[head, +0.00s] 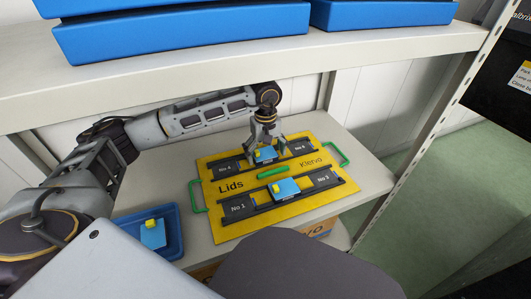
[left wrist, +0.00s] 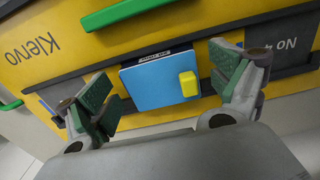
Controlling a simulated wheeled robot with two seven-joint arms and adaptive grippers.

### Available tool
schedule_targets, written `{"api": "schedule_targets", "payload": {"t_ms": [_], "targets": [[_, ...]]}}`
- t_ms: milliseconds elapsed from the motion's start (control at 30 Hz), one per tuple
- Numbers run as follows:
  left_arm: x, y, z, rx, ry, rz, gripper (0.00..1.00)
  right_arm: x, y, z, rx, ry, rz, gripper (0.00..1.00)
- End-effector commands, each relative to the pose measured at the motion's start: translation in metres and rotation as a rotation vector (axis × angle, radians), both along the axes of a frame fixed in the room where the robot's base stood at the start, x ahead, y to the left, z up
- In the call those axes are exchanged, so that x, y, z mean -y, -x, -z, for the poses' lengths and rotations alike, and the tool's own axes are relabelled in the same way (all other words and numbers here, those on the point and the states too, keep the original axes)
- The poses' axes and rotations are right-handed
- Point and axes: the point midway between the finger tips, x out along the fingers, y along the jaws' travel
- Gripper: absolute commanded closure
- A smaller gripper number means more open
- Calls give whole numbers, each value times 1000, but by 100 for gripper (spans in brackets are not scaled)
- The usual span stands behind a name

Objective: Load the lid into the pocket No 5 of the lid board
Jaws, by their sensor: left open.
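The yellow lid board (head: 236,190) lies on the shelf with two dark rows of pockets. A blue lid (head: 264,154) with a yellow knob sits in the middle of the far row, between the No 4 plate (head: 225,168) and the far right plate. It also shows in the left wrist view (left wrist: 152,84), where its pocket number is hidden. My left gripper (head: 267,156) is low over this lid. In the left wrist view the gripper (left wrist: 165,92) is open, with fingers either side of the lid and apart from it. My right gripper is not in view.
A second blue lid (head: 286,188) sits in the middle of the near row. Another lid (head: 153,234) lies in a blue tray (head: 175,240) at the left. The board has green handles (head: 338,154). An upper shelf (head: 270,58) with blue bins hangs above the arm.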

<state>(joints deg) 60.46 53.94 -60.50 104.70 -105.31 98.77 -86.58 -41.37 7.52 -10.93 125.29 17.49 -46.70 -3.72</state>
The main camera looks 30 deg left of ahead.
Motion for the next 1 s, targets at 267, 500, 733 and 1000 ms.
{"api": "schedule_targets", "payload": {"t_ms": [267,500,733,1000], "targets": [[0,0,-3,0,0,0,8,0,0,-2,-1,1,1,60],[0,0,-21,1,0,0,8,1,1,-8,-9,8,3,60],[0,0,-47,1,0,0,8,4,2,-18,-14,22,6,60],[0,0,-72,1,0,0,8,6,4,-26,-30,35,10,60]]}}
